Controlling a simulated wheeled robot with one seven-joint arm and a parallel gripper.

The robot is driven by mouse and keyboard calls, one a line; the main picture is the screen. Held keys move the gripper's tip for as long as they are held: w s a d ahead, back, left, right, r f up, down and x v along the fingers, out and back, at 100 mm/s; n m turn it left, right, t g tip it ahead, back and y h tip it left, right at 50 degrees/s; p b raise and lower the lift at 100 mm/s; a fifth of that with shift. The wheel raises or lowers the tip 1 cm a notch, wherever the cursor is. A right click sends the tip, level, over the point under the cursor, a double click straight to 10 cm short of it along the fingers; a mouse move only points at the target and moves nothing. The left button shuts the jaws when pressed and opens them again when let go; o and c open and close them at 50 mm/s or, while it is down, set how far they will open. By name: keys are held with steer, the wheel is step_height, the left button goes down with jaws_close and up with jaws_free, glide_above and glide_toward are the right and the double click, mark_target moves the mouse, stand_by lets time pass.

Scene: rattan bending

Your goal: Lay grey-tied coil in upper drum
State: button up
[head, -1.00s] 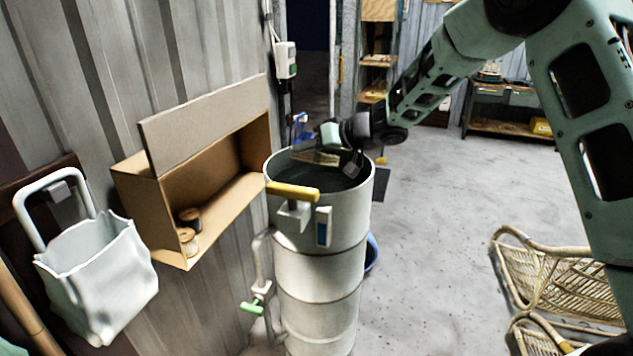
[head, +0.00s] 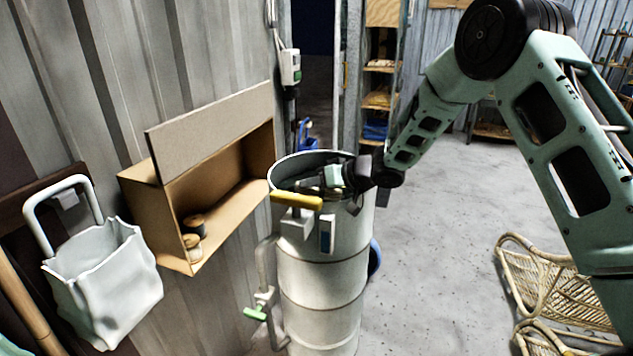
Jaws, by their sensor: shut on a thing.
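The upper drum (head: 350,235) is a tall, pale grey steel drum with an open top, standing in the middle of the head view. My gripper (head: 318,184) is down inside the drum's mouth, below the front rim's level or close to it. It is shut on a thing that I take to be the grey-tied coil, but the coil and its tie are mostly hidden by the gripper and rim. I cannot tell whether the coil touches the drum's inside.
A yellow handle (head: 296,200) sticks out at the drum's front rim. A cardboard box (head: 150,205) with spools is on the wall at left, close to the drum. A white bag (head: 105,285) hangs further left. Rattan frames (head: 545,285) lie at right; the floor between is clear.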

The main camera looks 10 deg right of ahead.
steer(key=shift+f, duration=0.4)
steer(key=o, duration=1)
steer(key=shift+r, duration=0.1)
